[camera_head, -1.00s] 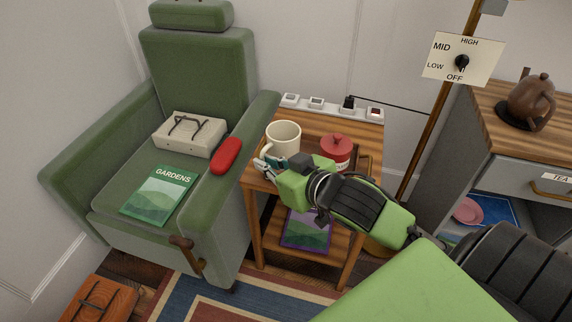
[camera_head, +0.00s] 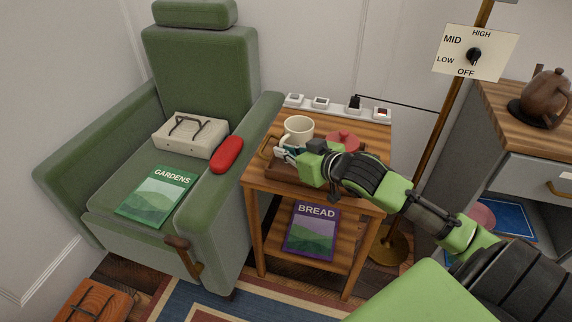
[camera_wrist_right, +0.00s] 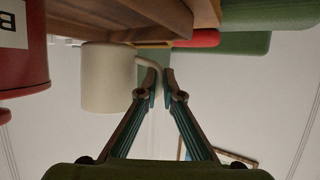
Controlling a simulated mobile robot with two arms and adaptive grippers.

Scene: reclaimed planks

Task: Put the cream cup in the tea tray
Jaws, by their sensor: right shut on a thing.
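The cream cup (camera_head: 298,130) is upright at the back left of the wooden tea tray (camera_head: 287,174) on the side table. My right gripper (camera_head: 283,152) is shut on the cup's handle, in front of the cup. In the right wrist view, the fingertips (camera_wrist_right: 161,88) pinch the handle of the cup (camera_wrist_right: 108,80), and the tray (camera_wrist_right: 120,12) borders its base. I cannot tell whether the base touches the tray floor. My left gripper is not in view.
A red lidded tin (camera_head: 343,138) stands right of the cup, partly hidden by my right arm. A green armchair (camera_head: 110,135) stands left of the side table (camera_head: 368,126). A lamp pole (camera_head: 436,130) and a cabinet (camera_head: 540,165) are to the right.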

